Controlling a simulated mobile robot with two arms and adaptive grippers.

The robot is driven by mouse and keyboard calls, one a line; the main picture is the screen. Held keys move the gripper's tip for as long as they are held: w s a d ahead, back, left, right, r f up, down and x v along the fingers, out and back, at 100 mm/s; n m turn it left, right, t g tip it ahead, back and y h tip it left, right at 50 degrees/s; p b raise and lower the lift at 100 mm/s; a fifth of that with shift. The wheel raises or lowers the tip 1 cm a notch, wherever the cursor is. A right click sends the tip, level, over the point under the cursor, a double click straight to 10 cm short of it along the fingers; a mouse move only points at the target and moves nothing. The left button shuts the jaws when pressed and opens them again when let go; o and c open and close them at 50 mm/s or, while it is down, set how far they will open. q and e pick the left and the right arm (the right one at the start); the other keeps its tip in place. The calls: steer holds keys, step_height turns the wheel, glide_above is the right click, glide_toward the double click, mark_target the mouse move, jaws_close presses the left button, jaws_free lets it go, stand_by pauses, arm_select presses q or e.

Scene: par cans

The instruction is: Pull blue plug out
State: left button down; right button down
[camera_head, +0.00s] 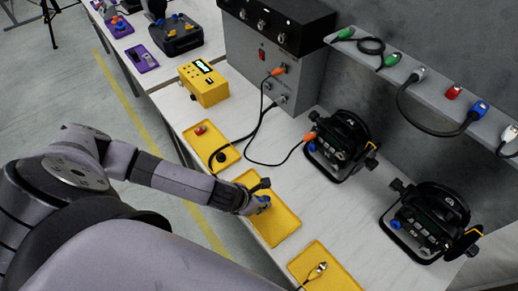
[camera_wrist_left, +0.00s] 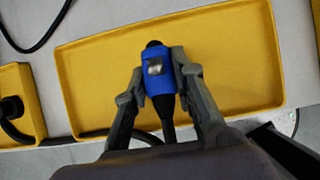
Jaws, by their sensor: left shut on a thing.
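My left gripper (camera_head: 258,197) is over the middle yellow tray (camera_head: 284,222) in the head view. In the left wrist view, its two fingers (camera_wrist_left: 160,70) are shut on the sides of a blue plug (camera_wrist_left: 159,88) with a black tip and a silver patch. The plug's black cable runs back toward the wrist. The plug also shows as a small blue spot at the fingertips in the head view (camera_head: 265,200). I cannot tell whether it touches the tray. My right gripper is not in view.
Two black par cans, one farther (camera_head: 342,142) and one nearer (camera_head: 432,220), stand right of the trays, each with a blue connector. Another blue plug (camera_head: 478,108) hangs on the wall rack. A yellow box (camera_head: 203,83) and grey cabinet stand behind. A front tray (camera_head: 327,270) holds a silver connector.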

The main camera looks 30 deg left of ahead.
arm_select(q)
steer(key=c, duration=1.3)
jaws_free()
steer(key=v, duration=1.2)
